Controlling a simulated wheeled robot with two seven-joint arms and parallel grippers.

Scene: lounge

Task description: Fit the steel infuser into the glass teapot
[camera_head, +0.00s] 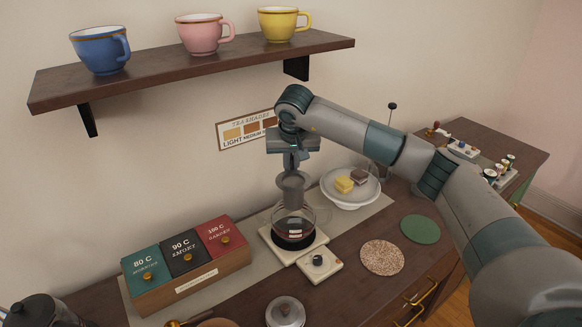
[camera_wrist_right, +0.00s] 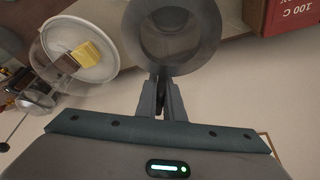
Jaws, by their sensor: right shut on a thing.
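The steel infuser (camera_head: 293,188) is a grey cup with a wide rim. My right gripper (camera_head: 292,166) is shut on it and holds it roughly upright; the wrist view shows the fingers (camera_wrist_right: 162,100) at the rim of the infuser (camera_wrist_right: 172,68). The glass teapot (camera_head: 294,232), with dark liquid inside, stands below. The infuser's lower end overlaps the teapot's mouth in the head view; I cannot tell whether it has entered. The teapot is out of sight in the wrist view. My left gripper is not in view.
The teapot stands on a pale base with a knob box (camera_head: 319,264). A tea box (camera_head: 186,283) is at left, a plate with cakes (camera_head: 366,191) behind right. A metal lid (camera_head: 285,311) lies in front. Coasters (camera_head: 382,257) are at right; a cup shelf (camera_head: 190,66) is above.

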